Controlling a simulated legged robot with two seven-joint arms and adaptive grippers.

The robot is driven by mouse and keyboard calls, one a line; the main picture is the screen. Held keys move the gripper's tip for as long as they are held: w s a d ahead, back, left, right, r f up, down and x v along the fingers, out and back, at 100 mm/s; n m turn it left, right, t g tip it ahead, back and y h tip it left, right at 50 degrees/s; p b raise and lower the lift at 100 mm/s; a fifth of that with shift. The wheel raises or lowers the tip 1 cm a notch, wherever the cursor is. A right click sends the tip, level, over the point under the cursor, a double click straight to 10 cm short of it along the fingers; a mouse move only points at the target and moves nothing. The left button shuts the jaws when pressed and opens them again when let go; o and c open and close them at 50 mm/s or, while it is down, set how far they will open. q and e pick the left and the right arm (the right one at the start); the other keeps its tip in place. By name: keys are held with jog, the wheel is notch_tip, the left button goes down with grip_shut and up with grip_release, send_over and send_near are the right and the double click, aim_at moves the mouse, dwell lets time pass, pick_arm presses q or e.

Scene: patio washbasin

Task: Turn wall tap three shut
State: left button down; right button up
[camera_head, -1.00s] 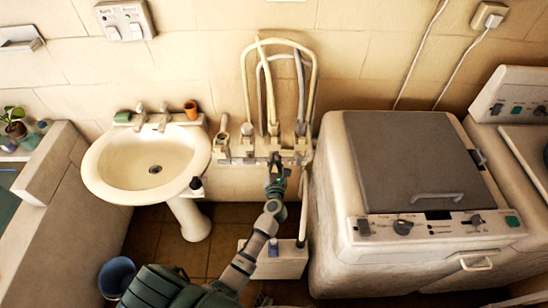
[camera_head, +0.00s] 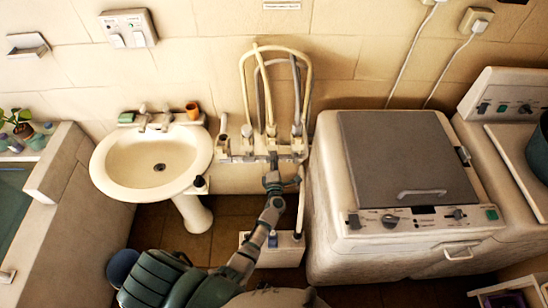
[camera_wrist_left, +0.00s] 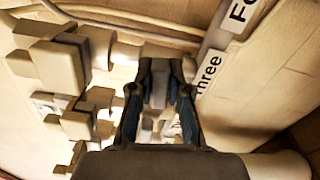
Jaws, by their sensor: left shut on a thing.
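The row of wall taps (camera_head: 232,152) is mounted on the tiled wall between the washbasin and the washing machine, with hoses looping up from it. My left gripper (camera_head: 272,162) reaches up to the row from below. In the left wrist view, its two fingers (camera_wrist_left: 160,85) are closed around part of a tap beside the white label reading "Three" (camera_wrist_left: 208,74). I take this to be wall tap three; the fingers hide most of its handle, so its turn angle is unclear. Other blocky pale tap parts (camera_wrist_left: 60,75) show to the left. My right gripper is not in view.
A washbasin (camera_head: 130,165) stands left of the taps. A washing machine (camera_head: 405,170) stands close on the right. A pale box (camera_head: 277,250) sits on the floor below the taps, near my left forearm. Hoses (camera_head: 245,75) arch above the taps.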

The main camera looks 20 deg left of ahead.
pick_arm(q)
jog(key=shift+f+m+p, duration=0.15)
jog(key=shift+m+p, duration=0.35)
jog(key=shift+m, duration=0.6)
jog(key=c, duration=1.1)
grip_release()
jog(key=shift+w+f, duration=0.1)
jog(key=shift+w, duration=0.05)
jog(key=shift+a, duration=0.1)
jog(key=v, duration=1.2)
